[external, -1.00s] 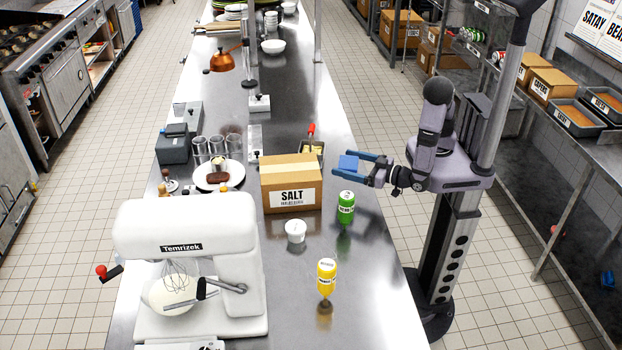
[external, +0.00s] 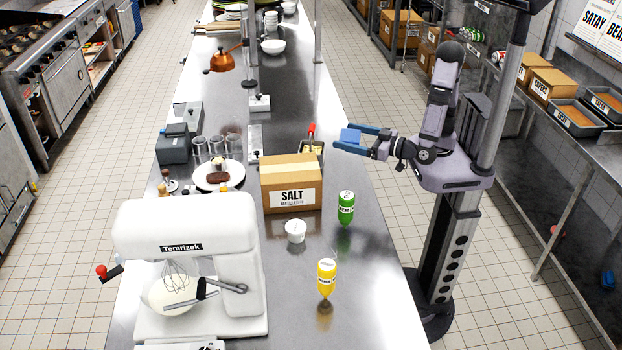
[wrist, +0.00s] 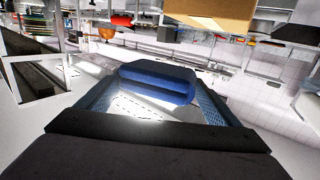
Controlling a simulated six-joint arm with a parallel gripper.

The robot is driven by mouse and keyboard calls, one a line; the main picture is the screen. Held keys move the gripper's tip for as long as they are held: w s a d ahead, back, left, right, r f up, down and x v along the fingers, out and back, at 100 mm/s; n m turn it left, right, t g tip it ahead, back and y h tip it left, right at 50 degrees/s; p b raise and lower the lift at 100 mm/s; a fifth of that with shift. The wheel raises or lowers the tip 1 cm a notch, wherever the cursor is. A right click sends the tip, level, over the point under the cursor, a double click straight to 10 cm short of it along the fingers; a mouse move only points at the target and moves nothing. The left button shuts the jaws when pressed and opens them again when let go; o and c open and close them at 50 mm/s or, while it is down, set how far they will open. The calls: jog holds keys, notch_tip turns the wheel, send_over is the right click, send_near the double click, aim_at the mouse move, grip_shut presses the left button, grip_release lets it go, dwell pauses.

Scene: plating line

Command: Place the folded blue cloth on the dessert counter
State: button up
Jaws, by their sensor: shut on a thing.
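The folded blue cloth (external: 350,137) is between the fingers of my gripper (external: 358,140), which is shut on it. They are in the air over the right edge of the long steel counter (external: 375,235), to the right of the salt box. In the wrist view the cloth (wrist: 158,80) shows as a thick blue roll between the two blue fingertips of my gripper (wrist: 155,92). No label marks which part of the counter is the dessert counter; a plate with a brown dessert (external: 218,178) stands on its left side.
The salt box (external: 290,185), a green bottle (external: 346,207), a yellow bottle (external: 326,278) and a white tub (external: 295,231) stand near the cloth on the counter. A large white mixer (external: 190,255) fills the near left.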

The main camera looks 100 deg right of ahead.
jog(key=w+a+f+n+t+y+b, duration=0.1)
jog(key=w+a+f+y+b, duration=0.1)
jog(key=a, duration=0.4)
jog(key=w+a+f+n+t+y+b, duration=0.1)
jog(key=w+a+f+b, duration=0.15)
jog(key=a, duration=0.45)
notch_tip(320, 180, up, 5)
jog(key=n+y+b, duration=1)
jog(key=y+b, duration=0.1)
jog(key=y, duration=0.3)
send_over(380, 322)
jog(key=shift+w+f+g, duration=0.15)
jog(key=shift+f+g, duration=0.05)
jog(key=shift+g, duration=0.2)
jog(key=shift+y, duration=0.3)
notch_tip(380, 322, down, 10)
jog(key=shift+r, duration=0.2)
jog(key=shift+f, duration=5.55)
jog(key=shift+f, duration=0.15)
jog(key=o, duration=0.9)
